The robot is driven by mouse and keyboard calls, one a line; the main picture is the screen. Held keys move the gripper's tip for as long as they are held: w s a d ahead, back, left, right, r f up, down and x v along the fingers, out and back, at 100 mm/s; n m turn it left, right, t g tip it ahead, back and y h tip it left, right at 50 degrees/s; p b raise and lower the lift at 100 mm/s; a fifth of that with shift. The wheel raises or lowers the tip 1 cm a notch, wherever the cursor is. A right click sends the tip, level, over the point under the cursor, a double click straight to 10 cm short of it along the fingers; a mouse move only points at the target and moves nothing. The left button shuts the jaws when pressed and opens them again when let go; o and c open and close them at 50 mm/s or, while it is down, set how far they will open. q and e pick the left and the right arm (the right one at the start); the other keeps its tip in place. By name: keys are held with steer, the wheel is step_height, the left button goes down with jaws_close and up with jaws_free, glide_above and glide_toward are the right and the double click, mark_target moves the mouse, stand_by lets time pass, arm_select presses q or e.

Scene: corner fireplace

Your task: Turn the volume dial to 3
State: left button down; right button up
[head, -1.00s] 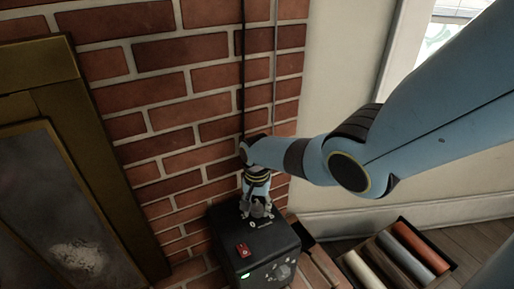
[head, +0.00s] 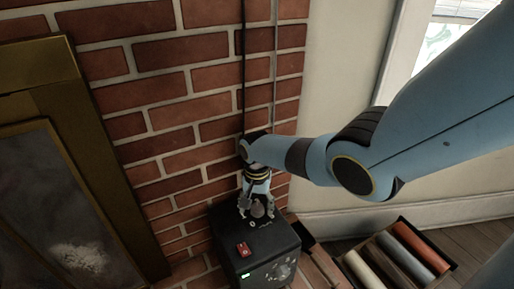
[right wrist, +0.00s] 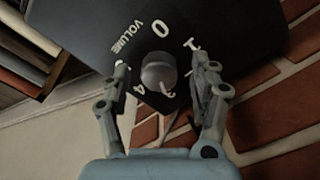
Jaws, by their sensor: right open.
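The black box (head: 262,246) stands by the brick wall, low in the head view. Its grey round volume dial (right wrist: 158,72) is in the right wrist view, on the face marked "VOLUME". A 0, a 1 and a 4 show around the dial; another numeral, partly covered by it, looks like a 3. I cannot tell where the dial points. My right gripper (head: 257,205) is over the box top, and its fingers (right wrist: 160,82) are open on either side of the dial, apart from it. My left gripper is not in view.
A red switch (head: 243,249) and a small green light are on the box. A brass-framed fireplace (head: 70,150) is at left. A crate with coloured rolls (head: 400,255) lies on the floor at right. Cables run up the brick wall (head: 190,90).

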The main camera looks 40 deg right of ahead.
mark_target(257, 210)
step_height(257, 210, up, 11)
steer(key=shift+r, duration=0.2)
stand_by(0.6)
steer(key=s+a+r+n+t, duration=0.1)
steer(key=s+a+n, duration=0.3)
steer(key=s, duration=0.2)
steer(key=s+a+r+n, duration=0.1)
steer(key=s+a+n, duration=0.2)
steer(key=s, duration=0.3)
steer(key=s+a+r+n+t, duration=0.1)
steer(key=s+a+r+n, duration=0.15)
steer(key=s+r, duration=0.3)
steer(key=s+a+r+n+t, duration=0.1)
steer(key=s+a+r+n, duration=0.1)
steer(key=s+r+n, duration=0.3)
steer(key=s+d+f+m+g+h, duration=0.1)
steer(key=s+f, duration=0.1)
steer(key=f, duration=1.1)
steer(key=s+d+f+m, duration=0.1)
steer(key=s+d+f, duration=0.1)
steer(key=f, duration=1.1)
steer(key=s+f+g, duration=0.1)
steer(key=s+f, duration=1.5)
steer(key=s, duration=0.2)
steer(key=shift+s+d, duration=0.3)
steer(key=shift+d, duration=0.1)
